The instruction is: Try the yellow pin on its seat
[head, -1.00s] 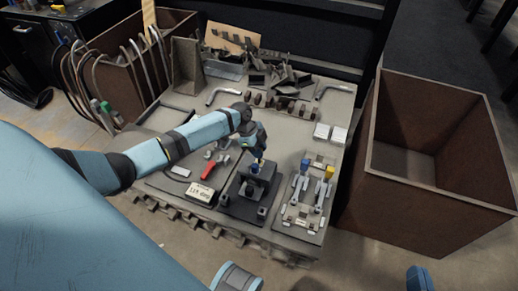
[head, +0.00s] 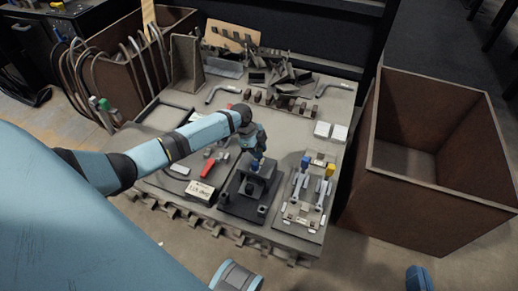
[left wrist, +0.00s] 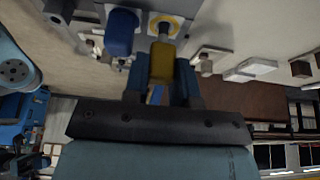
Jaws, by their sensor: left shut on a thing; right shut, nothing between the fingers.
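My left gripper (left wrist: 162,85) is shut on the yellow pin (left wrist: 163,62) in the left wrist view. The pin's grey end points at a yellow-ringed seat (left wrist: 176,22) on a pale plate; I cannot tell whether it has entered the ring. A blue part (left wrist: 122,32) stands just left of the pin. In the head view my left gripper (head: 258,158) is over the dark fixture (head: 240,205) at the front of the table, and it hides the pin there.
Right of the fixture, a plate (head: 309,228) carries clamps with a blue handle (head: 305,162) and a yellow handle (head: 330,171). A red-handled tool (head: 208,167) and a labelled box (head: 200,190) lie to the left. A brown bin (head: 400,205) stands right of the table.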

